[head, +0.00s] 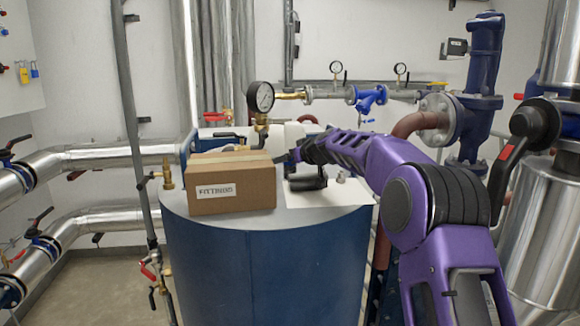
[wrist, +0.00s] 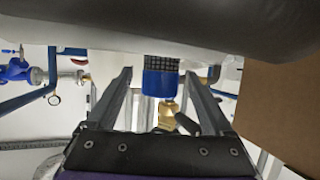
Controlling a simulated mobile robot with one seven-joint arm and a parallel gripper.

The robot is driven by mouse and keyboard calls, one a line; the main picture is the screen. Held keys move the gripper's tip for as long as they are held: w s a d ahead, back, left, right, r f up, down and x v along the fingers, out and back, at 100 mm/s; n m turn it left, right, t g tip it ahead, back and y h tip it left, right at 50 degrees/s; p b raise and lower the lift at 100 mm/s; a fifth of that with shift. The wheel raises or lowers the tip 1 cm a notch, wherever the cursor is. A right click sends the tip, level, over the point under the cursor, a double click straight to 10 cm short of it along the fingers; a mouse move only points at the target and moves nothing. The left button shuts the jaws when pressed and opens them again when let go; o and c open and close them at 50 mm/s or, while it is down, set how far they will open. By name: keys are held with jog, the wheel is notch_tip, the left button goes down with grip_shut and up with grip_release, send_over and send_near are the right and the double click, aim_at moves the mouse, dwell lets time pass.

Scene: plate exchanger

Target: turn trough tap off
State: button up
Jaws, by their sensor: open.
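I cannot tell for sure which fitting is the trough tap. In the wrist view my gripper (wrist: 158,74) is open, its two grey fingers apart. Between them shows a blue block (wrist: 160,84) with a dark grid at its edge, and a brass fitting (wrist: 168,108) with a dark part beside it. I cannot tell whether the fingers touch either. In the head view my purple arm reaches over the blue vessel (head: 265,265), and its far end hides most of the gripper. Small red-handled valves show at the lower left (head: 148,271) and behind the vessel (head: 212,119).
A cardboard box labelled FITTINGS (head: 231,184) stands on the vessel's top, left of my arm, and shows close to the gripper in the wrist view (wrist: 285,110). A pressure gauge (head: 260,97) rises behind it. Silver pipes (head: 100,157) run along the left.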

grip_shut()
dwell(0.3)
